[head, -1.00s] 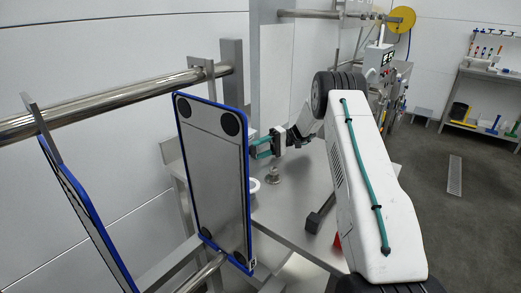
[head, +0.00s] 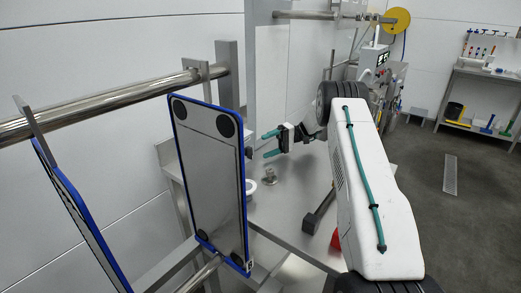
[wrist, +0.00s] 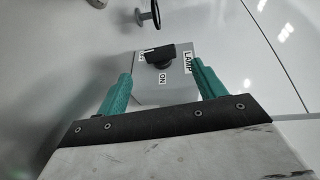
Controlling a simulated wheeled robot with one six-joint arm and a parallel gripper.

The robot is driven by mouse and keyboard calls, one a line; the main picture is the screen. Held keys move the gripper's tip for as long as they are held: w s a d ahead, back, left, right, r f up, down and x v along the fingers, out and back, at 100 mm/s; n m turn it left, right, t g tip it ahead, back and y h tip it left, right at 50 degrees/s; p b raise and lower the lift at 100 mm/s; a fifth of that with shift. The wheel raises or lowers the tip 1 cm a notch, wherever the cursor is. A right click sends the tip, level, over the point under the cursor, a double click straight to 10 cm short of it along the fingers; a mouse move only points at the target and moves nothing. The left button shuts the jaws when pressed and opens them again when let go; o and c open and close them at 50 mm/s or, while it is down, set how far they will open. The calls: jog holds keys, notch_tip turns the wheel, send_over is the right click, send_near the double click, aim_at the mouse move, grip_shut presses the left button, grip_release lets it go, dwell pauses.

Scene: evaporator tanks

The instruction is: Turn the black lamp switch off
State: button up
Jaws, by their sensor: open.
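The black lamp switch (wrist: 160,56) is a knob on a grey box (wrist: 178,76) in the wrist view. Labels LAMP and ON show on the box. A third label beside the knob is partly hidden. My gripper (wrist: 161,71) is open and empty, with one teal finger to each side of the knob in the picture. The knob appears ahead of the fingertips, and I see no contact. In the head view my gripper (head: 268,144) points left toward the hanging blue-edged panel, beside a small dark part at its edge. The switch cannot be made out clearly there.
The blue-edged panel (head: 212,180) hangs from a steel rail (head: 110,105) and blocks part of the head view. A metal table (head: 285,215) lies below my gripper with a small metal fitting (head: 269,175). A round black part on a stem (wrist: 155,14) stands beyond the switch box.

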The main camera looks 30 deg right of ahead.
jog(key=shift+d+r, duration=0.1)
jog(key=shift+d, duration=1.05)
jog(key=shift+r, duration=0.3)
jog(key=c, duration=0.7)
jog(key=shift+n, duration=0.3)
jog(key=r, duration=0.2)
jog(key=a+r, duration=0.1)
jog(key=r, duration=0.1)
jog(key=shift+r, duration=0.4)
jog(key=shift+c, duration=0.3)
jog(key=s+a+r+m+t+h, duration=0.2)
jog(key=a+r+m+t+h, duration=0.1)
jog(key=a+r+m+t, duration=0.75)
jog(key=m+t+h, duration=0.2)
jog(key=m+h, duration=0.7)
jog(key=m, duration=1.2)
send_near(249, 152)
jog(key=x, duration=0.7)
jog(key=shift+w+d, duration=0.15)
jog(key=shift+w, duration=0.35)
